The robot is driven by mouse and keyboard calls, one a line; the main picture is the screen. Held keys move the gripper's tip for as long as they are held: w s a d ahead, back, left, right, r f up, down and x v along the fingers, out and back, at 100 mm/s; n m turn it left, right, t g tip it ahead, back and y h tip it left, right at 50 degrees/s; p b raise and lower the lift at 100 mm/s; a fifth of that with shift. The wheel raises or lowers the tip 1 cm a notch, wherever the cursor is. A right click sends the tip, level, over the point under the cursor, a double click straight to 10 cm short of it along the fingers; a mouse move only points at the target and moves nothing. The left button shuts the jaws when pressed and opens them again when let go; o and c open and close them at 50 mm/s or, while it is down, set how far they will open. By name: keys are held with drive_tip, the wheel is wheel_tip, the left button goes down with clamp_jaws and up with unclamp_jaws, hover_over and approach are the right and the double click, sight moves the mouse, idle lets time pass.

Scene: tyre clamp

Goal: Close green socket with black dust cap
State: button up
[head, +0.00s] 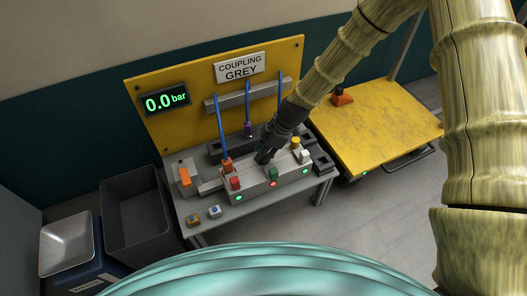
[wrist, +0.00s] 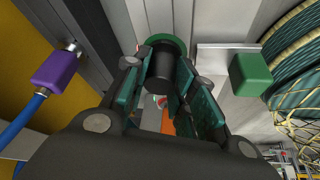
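The black dust cap (wrist: 160,72) shows in the wrist view as a dark cylinder between the fingers of my gripper (wrist: 160,98). My fingers appear shut on its sides. The green socket (wrist: 172,40) shows as a green ring right behind the cap. The cap overlaps the ring, and I cannot tell whether it is seated or just in front. In the head view my gripper (head: 264,158) is low over the grey coupling block (head: 255,185) and hides the cap and socket. A green block (wrist: 250,76) stands beside them, also in the head view (head: 273,174).
A purple plug (wrist: 55,72) on a blue hose is near my gripper. An orange plug (head: 227,164), a red block (head: 235,183) and a white block (head: 304,156) stand around the coupling block. The display (head: 165,102) reads 0.0 bar. A yellow table (head: 385,125) is at right.

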drive_tip(key=o, duration=0.4)
drive_tip(key=v, duration=1.2)
drive_tip(key=shift+s, duration=0.1)
